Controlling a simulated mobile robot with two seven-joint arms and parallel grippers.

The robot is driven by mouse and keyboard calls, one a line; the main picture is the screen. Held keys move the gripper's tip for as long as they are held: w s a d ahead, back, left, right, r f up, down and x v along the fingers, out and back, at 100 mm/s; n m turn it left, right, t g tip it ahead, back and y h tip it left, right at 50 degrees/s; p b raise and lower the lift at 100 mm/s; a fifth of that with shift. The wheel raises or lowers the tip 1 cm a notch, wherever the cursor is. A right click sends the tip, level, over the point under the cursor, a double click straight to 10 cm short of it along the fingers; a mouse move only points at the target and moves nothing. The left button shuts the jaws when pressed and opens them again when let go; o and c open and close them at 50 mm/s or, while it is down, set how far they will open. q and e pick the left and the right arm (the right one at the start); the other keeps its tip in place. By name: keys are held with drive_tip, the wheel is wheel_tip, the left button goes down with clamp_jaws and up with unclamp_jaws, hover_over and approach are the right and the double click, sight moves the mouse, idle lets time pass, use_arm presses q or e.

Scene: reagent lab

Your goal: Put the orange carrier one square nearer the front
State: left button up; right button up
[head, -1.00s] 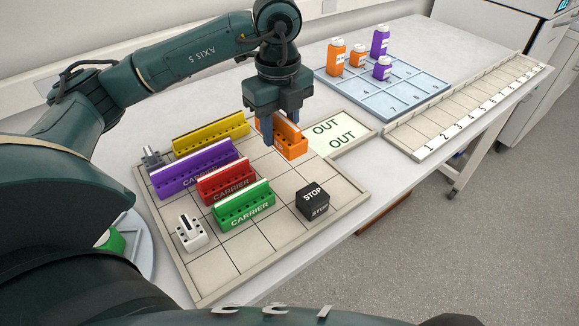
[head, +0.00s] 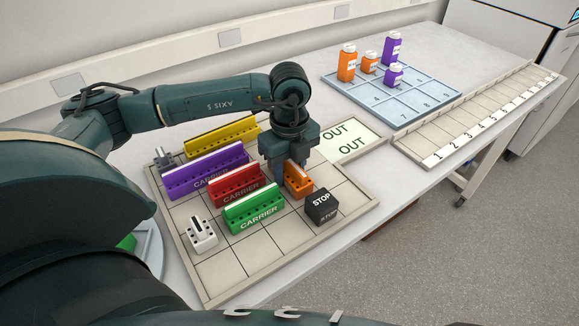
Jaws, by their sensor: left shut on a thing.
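The orange carrier (head: 299,182) stands on the gridded tray (head: 346,206), between the red carrier (head: 234,186) and the tray's right side. It is just behind the black STOP block (head: 322,206). My left gripper (head: 290,183) reaches down over it and is shut on it, and the gripper hides its left part. I cannot tell whether its underside touches the tray. My right gripper is not in view.
Yellow (head: 222,133), purple (head: 206,171) and green (head: 254,209) carriers stand on the tray. A white block (head: 200,235) and a grey block (head: 164,159) are at its left. OUT marks a panel (head: 352,146) at the right. The front squares are empty.

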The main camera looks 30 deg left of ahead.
use_arm(q)
drive_tip(key=o, duration=1)
drive_tip(key=shift+f, duration=0.1)
drive_tip(key=shift+o, duration=0.2)
wheel_tip(320, 180, up, 12)
drive_tip(key=shift+r+b, duration=0.15)
drive_tip(key=shift+b, duration=0.25)
